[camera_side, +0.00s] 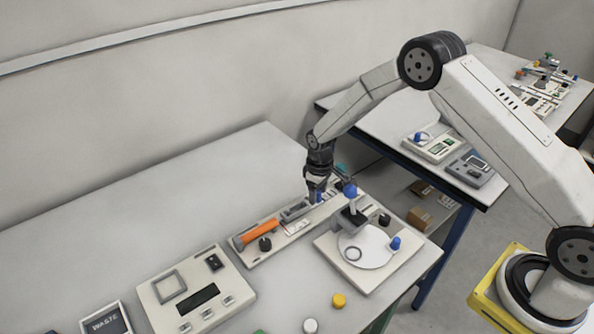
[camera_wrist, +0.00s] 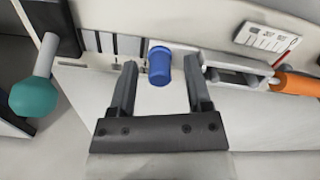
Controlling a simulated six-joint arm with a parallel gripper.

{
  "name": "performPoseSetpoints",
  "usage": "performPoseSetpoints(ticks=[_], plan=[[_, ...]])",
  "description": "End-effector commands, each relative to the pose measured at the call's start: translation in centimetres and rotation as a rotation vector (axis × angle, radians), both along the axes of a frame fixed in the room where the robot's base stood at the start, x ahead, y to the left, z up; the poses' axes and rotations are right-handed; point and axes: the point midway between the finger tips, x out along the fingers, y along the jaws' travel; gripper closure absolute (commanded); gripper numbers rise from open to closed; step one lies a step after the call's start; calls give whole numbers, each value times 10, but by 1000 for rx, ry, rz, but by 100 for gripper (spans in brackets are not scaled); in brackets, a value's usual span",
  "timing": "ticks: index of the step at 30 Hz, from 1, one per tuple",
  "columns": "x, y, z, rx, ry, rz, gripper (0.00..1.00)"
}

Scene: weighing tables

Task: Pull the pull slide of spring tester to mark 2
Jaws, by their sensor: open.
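The spring tester looks to be the long pale panel (camera_side: 257,250) at the back of the near table. It carries an orange cylinder (camera_side: 257,231), a small scale card with a red pointer (camera_wrist: 272,39) and a blue knob, which appears to be the pull slide's grip. In the wrist view the upright blue knob (camera_wrist: 159,70) stands between my gripper's fingers, with a gap on each side. My gripper (camera_side: 318,194) is open, pointing down over the panel. The numbers on the scale are too small to read, so I cannot tell the slide's mark.
A teal-ended lever (camera_wrist: 35,96) stands beside the fingers in the wrist view. A device with a white round plate (camera_side: 367,248) and a blue-ball post (camera_side: 351,190) stands close in front of the panel. A scale (camera_side: 195,292) sits front left. The table's back left is clear.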

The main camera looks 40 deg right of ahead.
Motion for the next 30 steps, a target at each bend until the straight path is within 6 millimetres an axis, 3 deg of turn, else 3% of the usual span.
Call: performPoseSetpoints(ticks=[11,17,30], plan=[[0,0,-4,0,-1,0,37],[0,0,-4,0,-1,0,100],[0,0,-4,0,0,0,100]])
